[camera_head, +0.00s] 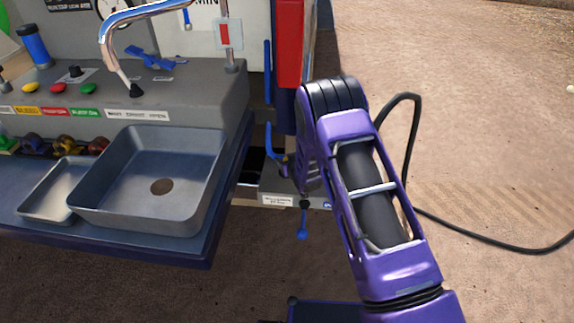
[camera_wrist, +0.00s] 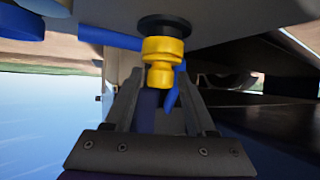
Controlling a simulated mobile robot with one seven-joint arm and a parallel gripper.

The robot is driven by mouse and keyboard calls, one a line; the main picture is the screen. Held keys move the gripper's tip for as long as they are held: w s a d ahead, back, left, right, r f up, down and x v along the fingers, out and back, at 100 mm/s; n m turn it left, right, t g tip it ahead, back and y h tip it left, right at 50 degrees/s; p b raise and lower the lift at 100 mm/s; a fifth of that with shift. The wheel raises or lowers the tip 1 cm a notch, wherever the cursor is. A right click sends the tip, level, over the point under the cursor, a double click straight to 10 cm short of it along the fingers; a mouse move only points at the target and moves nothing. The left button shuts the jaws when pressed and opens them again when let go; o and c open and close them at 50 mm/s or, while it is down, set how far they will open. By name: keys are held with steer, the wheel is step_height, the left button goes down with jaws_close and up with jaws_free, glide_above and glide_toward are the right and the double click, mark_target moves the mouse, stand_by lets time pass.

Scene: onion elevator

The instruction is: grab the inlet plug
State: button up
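A yellow ribbed plug (camera_wrist: 163,52) with a black collar (camera_wrist: 164,25) hangs from the underside of a grey surface in the wrist view. I take it to be the inlet plug. My gripper (camera_wrist: 161,88) points at it from below, with one finger on each side of its lower end. The fingers look apart and open; I see no clear contact with the plug. A blue piece shows behind and below the plug.
A metal sink (camera_head: 150,208) and a shallow tray (camera_head: 45,207) sit on the counter at left. A red post (camera_head: 289,42) stands beside my arm. A small blue lever (camera_head: 302,229) hangs below a labelled ledge (camera_head: 278,200). A black cable (camera_head: 468,234) loops over open ground at right.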

jaws_close()
